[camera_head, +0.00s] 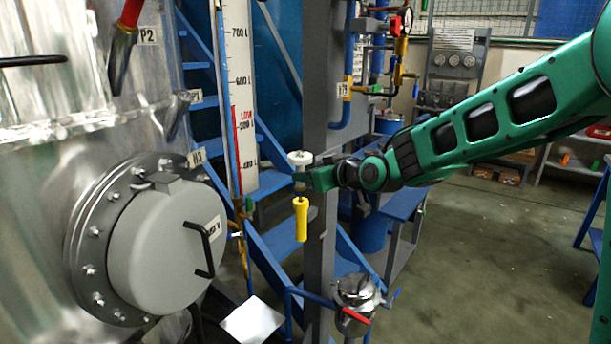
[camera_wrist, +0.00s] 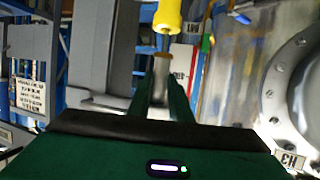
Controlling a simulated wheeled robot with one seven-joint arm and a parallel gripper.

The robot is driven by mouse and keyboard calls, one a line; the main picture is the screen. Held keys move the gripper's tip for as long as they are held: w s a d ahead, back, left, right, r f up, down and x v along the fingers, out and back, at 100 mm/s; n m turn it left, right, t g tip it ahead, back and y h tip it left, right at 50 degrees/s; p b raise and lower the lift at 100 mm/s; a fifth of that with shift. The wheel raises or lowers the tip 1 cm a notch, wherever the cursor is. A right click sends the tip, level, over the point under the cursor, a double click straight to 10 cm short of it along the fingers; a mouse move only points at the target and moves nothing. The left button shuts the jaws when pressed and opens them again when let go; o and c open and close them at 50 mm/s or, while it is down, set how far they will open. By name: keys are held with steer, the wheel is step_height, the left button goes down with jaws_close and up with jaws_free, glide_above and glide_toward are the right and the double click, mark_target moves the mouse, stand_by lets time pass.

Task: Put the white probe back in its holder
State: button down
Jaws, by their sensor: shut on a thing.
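My gripper (camera_head: 304,179) is shut on a slim upright piece in front of the grey post. A white disc-shaped head (camera_head: 300,158), seemingly the white probe's top, shows just above the fingers. A yellow cylinder (camera_head: 301,218) hangs just below them, in line with the white head. I cannot tell whether the yellow cylinder belongs to the probe or is something else. I cannot pick out the holder.
A large metal tank with a round grey hatch (camera_head: 168,250) fills the left. A white level scale (camera_head: 239,90) and a grey post (camera_head: 321,110) stand close to my gripper. A metal vessel with a red-handled valve (camera_head: 357,292) is below. Open floor lies at the right.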

mark_target(303, 186)
steer(key=shift+f, duration=1.7)
steer(key=c, duration=1.5)
jaws_free()
steer(key=shift+c, duration=0.2)
steer(key=shift+d, duration=0.1)
steer(key=v, duration=1)
steer(key=shift+s+d, duration=0.15)
steer(key=shift+s, duration=0.05)
